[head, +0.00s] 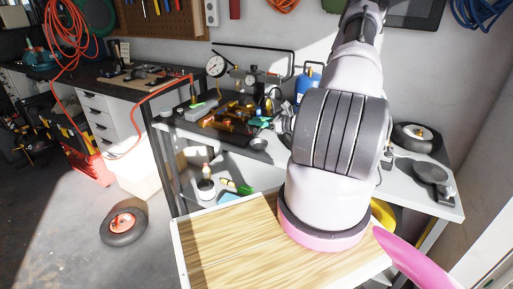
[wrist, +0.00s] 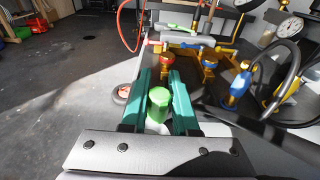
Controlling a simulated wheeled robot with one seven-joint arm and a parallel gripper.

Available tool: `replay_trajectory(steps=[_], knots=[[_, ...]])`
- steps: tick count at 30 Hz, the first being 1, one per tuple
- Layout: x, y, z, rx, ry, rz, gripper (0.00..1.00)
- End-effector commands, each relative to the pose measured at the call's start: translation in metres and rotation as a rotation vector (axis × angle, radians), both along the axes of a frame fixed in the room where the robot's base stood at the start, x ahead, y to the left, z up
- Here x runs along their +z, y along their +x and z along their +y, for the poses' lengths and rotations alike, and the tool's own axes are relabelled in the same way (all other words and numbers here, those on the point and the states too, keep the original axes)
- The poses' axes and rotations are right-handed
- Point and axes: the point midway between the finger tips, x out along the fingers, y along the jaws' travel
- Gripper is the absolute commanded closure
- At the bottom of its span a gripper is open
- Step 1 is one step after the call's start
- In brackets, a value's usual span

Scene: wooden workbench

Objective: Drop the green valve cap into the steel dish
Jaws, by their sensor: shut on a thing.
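My gripper (wrist: 168,78) has two teal fingers, and they are closed around the green valve cap (wrist: 158,97) in the wrist view. The cap is bright green and sits between the fingers, with a pale shape below it. In the head view my arm covers much of the bench and I cannot clearly make out the gripper or the cap. A small round grey dish (head: 258,144), likely the steel dish, is on the grey bench just left of my arm. I cannot make out the dish in the wrist view.
Brass valves and pipes (head: 228,116) crowd the back of the bench, with a pressure gauge (head: 216,66) above. A blue bottle (head: 307,80) stands behind. A wooden board (head: 225,245) is in front. A wheel (head: 124,224) lies on the floor at left.

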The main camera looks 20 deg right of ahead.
Motion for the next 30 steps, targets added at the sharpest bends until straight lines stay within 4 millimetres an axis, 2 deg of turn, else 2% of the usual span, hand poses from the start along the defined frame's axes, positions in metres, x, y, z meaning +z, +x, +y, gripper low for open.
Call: replay_trajectory(steps=[3,9,19,20,22,30], knots=[[-0.014,0.0,0.0,0.0,0.002,0.001,1.0],[-0.029,0.0,0.0,-0.001,0.001,0.001,1.0],[-0.031,0.0,0.0,0.0,0.0,0.0,1.0],[-0.031,0.0,0.0,0.0,0.0,0.0,0.65],[-0.031,0.0,0.0,0.0,0.0,0.0,0.38],[-0.031,0.0,0.0,0.0,0.0,0.0,0.37]])
